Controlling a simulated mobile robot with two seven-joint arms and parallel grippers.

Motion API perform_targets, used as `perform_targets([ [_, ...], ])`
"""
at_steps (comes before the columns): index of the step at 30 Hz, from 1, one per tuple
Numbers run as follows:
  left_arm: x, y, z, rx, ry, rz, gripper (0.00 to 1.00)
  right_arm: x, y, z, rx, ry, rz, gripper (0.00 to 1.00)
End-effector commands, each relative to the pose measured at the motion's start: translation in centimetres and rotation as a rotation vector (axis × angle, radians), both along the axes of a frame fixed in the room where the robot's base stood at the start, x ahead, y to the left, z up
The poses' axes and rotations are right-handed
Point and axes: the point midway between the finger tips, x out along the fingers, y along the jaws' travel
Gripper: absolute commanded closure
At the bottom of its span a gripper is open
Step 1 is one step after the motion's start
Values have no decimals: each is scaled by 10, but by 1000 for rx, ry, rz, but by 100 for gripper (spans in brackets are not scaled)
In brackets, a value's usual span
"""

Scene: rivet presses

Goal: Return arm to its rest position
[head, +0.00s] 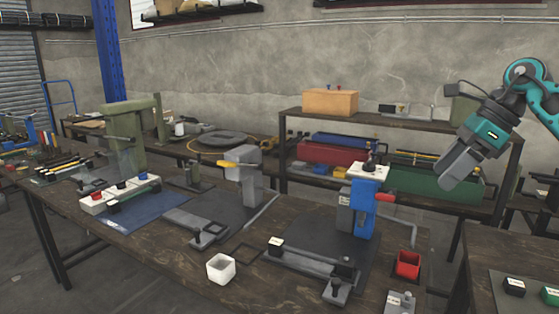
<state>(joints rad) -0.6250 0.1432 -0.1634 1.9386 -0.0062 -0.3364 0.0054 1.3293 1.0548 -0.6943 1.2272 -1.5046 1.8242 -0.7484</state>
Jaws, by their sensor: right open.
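My right arm comes in from the right edge, and its gripper (456,172) hangs in the air pointing down and left. It is open and I see nothing in it. It is above and to the right of the blue rivet press (360,212) with the red handle, apart from it, and in front of the green bin on the rear shelf. The grey rivet press (243,178) stands further left on the same table. My left gripper is not in view.
The wooden table (130,250) holds a white cup (221,268), a red bin (408,265) and a green press (135,135). Behind stands a shelf with a red bin (328,158) and a green bin (410,186). Another table (500,245) is at the lower right.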

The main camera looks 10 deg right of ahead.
Motion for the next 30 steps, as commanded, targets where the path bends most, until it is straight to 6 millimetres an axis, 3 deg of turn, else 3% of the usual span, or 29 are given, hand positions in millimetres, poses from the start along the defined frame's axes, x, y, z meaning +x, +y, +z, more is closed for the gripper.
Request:
perform_targets([
  [1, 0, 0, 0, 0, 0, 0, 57, 9, 23, -16, 51, 3, 23, 23],
  [7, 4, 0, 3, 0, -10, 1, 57, 30, 125, -69, 364, 11, 58, 23],
  [12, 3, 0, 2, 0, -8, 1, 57, 26, 216, -107, 753, 102, -10, 23],
  [15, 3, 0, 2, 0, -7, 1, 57, 19, 254, -122, 994, 191, -108, 23],
  [18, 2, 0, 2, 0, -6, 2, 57, 12, 279, -135, 1231, 304, -246, 23],
  [22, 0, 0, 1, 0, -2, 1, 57, 4, 294, -158, 1520, 478, -489, 23],
  [26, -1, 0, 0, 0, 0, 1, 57, -6, 291, -192, 1773, 674, -798, 23],
  [30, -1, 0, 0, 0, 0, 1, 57, -27, 275, -248, 1987, 897, -1204, 23],
])
